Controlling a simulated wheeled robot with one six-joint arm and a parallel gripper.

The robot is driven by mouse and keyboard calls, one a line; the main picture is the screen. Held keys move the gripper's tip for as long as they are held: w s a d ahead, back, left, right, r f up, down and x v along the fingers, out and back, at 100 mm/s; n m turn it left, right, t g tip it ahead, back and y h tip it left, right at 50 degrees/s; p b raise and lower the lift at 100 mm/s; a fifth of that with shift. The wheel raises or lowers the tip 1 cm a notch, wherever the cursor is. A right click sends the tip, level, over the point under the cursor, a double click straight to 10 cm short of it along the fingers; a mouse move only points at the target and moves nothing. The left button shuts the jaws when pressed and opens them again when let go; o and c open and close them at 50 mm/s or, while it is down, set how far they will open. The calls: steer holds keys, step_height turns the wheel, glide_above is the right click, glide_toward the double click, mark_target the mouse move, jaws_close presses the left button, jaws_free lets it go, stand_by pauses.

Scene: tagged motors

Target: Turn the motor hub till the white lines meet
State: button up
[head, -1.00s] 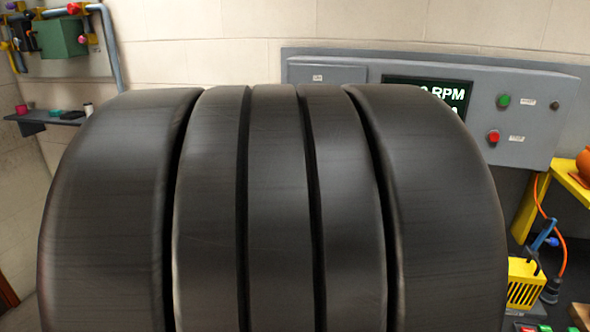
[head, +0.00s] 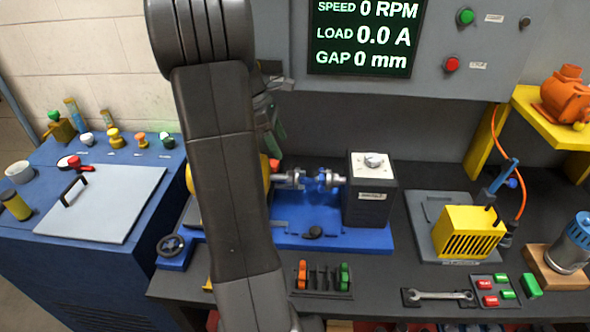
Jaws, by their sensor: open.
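A yellow motor (head: 266,178) sits on the blue base (head: 345,238) on the bench, mostly hidden behind my arm. A silver hub (head: 290,178) shows on its shaft, just right of my arm. It faces a second hub with blue parts (head: 322,181), beside a dark box (head: 370,198) with a pale top. The white lines are too small to make out. My gripper (head: 272,115) is mostly hidden behind my arm, above and behind the motor. Its visible part is dark and apart from the hubs.
A wall panel screen (head: 365,38) reads speed 0 RPM, load 0.0 A, gap 0 mm. A blue cabinet (head: 60,260) stands left. A handwheel (head: 172,246), a wrench (head: 438,295) and a yellow slotted box (head: 470,232) are around the bench.

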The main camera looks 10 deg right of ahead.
mark_target(293, 173)
steer(key=p+x, duration=0.1)
steer(key=x, duration=1)
steer(key=shift+d+f, duration=0.15)
steer(key=c, duration=1)
steer(key=shift+f+t+b, duration=0.2)
steer(key=shift+t+b, duration=0.1)
steer(key=shift+b, duration=0.35)
